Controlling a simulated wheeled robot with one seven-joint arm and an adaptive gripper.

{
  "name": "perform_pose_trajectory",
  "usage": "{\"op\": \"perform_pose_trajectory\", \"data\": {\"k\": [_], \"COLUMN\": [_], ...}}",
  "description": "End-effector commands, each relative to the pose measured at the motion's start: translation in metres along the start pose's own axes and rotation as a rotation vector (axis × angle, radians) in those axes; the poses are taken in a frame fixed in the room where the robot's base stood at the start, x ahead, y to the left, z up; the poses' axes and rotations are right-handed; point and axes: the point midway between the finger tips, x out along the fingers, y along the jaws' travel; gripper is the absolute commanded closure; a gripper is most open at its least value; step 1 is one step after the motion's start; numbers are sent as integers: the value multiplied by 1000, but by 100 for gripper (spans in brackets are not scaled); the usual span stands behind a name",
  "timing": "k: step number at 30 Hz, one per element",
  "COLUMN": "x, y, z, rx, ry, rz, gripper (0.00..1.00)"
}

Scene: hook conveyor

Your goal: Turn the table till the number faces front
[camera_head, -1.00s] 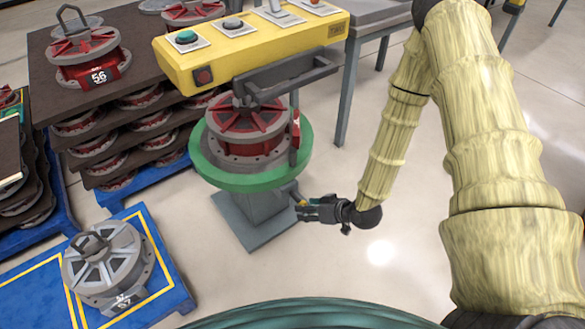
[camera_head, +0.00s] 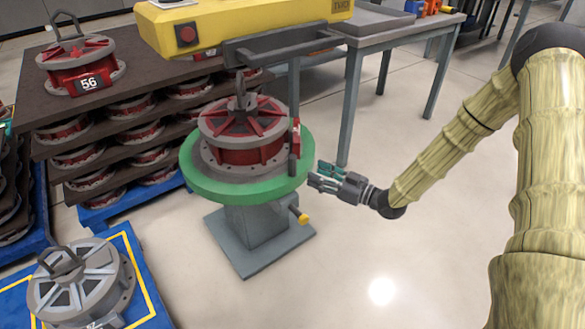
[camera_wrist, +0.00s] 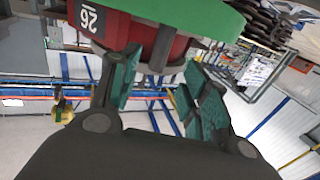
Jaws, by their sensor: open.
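The round green turntable (camera_head: 235,190) stands on a grey pedestal (camera_head: 255,228) with a yellow-tipped handle. A red and grey wheel-like part (camera_head: 243,135) sits on it under the hook. In the head view a sliver of its white label shows at its right side, facing my gripper. My gripper (camera_head: 322,176) is open and empty, just right of the table's rim. In the wrist view, which looks upside down, the green table (camera_wrist: 190,14) and the part's black plate (camera_wrist: 90,17) reading 26 lie just beyond the open teal fingers (camera_wrist: 158,92).
The yellow control box (camera_head: 240,22) and a grey hook arm (camera_head: 285,45) hang above the part. A rack with several red parts, one marked 56 (camera_head: 90,83), stands left. A grey part (camera_head: 80,285) lies on a blue pallet. Floor at the lower right is clear.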

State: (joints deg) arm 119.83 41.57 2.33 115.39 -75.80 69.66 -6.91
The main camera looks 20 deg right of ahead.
Motion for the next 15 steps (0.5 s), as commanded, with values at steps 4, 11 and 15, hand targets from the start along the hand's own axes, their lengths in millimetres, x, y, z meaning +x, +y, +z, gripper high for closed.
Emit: {"op": "perform_pose_trajectory", "data": {"k": [4, 11, 15], "x": [21, 59, 78], "y": [-1, -1, -1], "z": [2, 2, 2], "rx": [0, 0, 0], "ry": [0, -1, -1], "rz": [-2, -2, -1], "gripper": [54, 54, 54]}}
